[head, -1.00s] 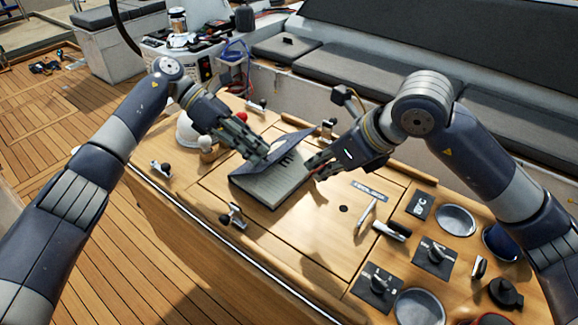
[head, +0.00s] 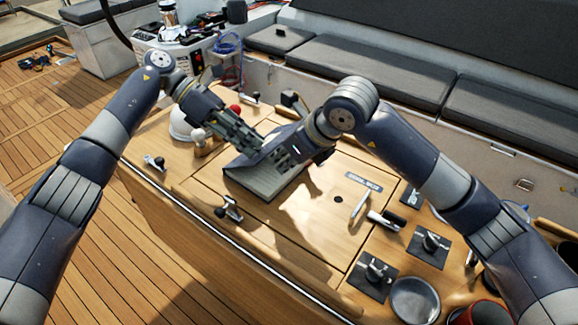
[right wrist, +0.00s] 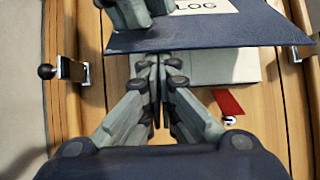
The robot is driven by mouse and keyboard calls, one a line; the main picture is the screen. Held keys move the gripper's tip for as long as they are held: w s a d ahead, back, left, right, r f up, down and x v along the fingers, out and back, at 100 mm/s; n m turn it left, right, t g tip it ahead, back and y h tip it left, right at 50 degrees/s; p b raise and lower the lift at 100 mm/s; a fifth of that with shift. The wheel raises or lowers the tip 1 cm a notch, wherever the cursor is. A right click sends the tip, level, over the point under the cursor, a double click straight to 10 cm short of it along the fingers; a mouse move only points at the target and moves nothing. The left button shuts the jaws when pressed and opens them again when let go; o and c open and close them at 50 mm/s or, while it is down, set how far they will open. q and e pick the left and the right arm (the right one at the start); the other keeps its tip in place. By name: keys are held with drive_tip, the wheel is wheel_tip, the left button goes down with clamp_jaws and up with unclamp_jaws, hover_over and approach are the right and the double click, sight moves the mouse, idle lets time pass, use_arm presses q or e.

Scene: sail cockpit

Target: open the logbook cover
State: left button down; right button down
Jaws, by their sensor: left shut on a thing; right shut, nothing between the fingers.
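The logbook (head: 268,186) lies on the wooden table top, with its dark navy cover (head: 243,161) partly raised above the pages. In the right wrist view the cover (right wrist: 215,33) carries a pale LOG label, and a strip of the page block (right wrist: 222,66) shows beneath it. My left gripper (head: 257,147) is shut on the cover; its fingers (right wrist: 135,12) also show at the top of the wrist view. My right gripper (head: 276,157) is shut and empty, close to the cover. Its fingertips (right wrist: 157,62) are at the cover's edge; I cannot tell whether they touch.
A red ribbon (right wrist: 228,101) hangs out by the book. Latches (head: 229,208) and a lever (head: 360,205) stand on the table. Switch panels (head: 430,245) and a metal cup recess (head: 414,298) are at the right front.

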drive_tip(key=shift+r, duration=0.1)
use_arm(q)
drive_tip(key=shift+s+f, duration=0.1)
drive_tip(key=shift+f, duration=0.1)
use_arm(e)
drive_tip(key=shift+w+a+r, duration=0.2)
drive_tip(key=shift+a+r, duration=0.1)
drive_tip(key=shift+r, duration=0.2)
drive_tip(key=shift+w+a+r, duration=0.2)
drive_tip(key=shift+a+r, duration=0.1)
drive_tip(key=shift+r, duration=0.2)
use_arm(q)
drive_tip(key=c, duration=1.5)
unclamp_jaws()
drive_tip(key=shift+d, duration=0.15)
use_arm(e)
drive_tip(key=shift+d, duration=0.1)
